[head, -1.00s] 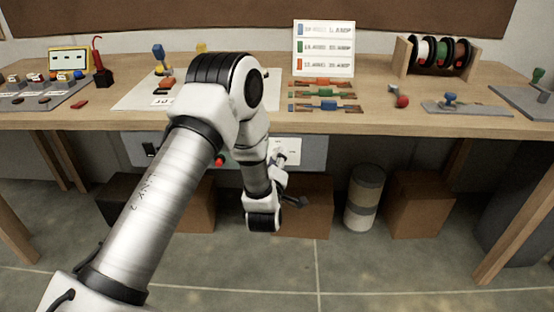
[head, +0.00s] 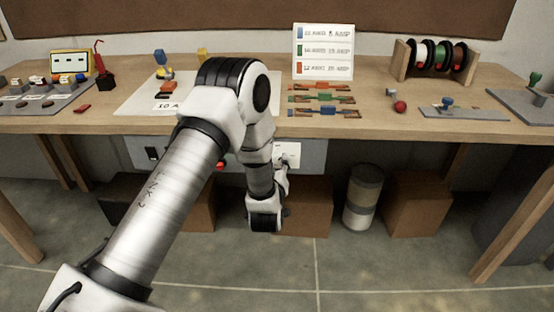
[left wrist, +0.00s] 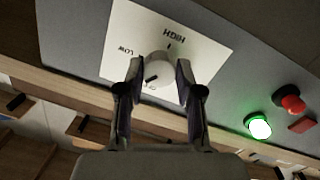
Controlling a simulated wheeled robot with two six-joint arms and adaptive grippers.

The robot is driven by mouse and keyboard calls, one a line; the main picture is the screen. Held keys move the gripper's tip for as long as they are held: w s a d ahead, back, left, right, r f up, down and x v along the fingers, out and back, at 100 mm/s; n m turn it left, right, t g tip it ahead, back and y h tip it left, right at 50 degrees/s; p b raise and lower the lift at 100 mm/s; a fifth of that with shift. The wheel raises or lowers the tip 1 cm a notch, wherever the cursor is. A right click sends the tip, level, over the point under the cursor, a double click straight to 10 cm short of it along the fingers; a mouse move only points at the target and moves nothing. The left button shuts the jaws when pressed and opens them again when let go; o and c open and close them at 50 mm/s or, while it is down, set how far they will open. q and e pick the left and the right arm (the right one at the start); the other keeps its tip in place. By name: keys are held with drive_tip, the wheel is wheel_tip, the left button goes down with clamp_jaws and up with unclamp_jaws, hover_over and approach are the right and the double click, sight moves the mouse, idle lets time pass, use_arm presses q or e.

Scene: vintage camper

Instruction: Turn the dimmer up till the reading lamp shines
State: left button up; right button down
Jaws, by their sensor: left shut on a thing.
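The dimmer is a round white knob (left wrist: 158,70) on a white plate (left wrist: 205,50) marked LOW and HIGH, upside down in the left wrist view. My left gripper (left wrist: 155,75) is shut on the knob, with one finger on each side. A dark mark shows on the knob's lower left part. In the head view the dimmer plate (head: 290,150) is on the grey panel under the bench edge, and my left gripper (head: 282,172) is in front of it, partly hidden by my arm. I cannot make out a reading lamp. My right gripper is not in view.
A glowing green light (left wrist: 258,127) and a red button (left wrist: 291,104) sit beside the dimmer on the panel. A black switch (head: 152,153) is farther left. The workbench (head: 400,120) overhangs the panel. Brown boxes (head: 415,205) and a drum (head: 362,198) stand below.

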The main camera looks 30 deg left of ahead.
use_arm(q)
drive_tip(key=m+p, duration=0.2)
drive_tip(key=m, duration=0.3)
drive_tip(key=shift+r+g, duration=0.15)
drive_tip(key=shift+g, duration=0.25)
drive_tip(key=m+p, duration=0.2)
drive_tip(key=m, duration=0.2)
drive_tip(key=shift+m+y, duration=0.4)
drive_tip(key=shift+g, duration=0.3)
drive_tip(key=o, duration=1.2)
drive_tip(key=shift+c, duration=0.2)
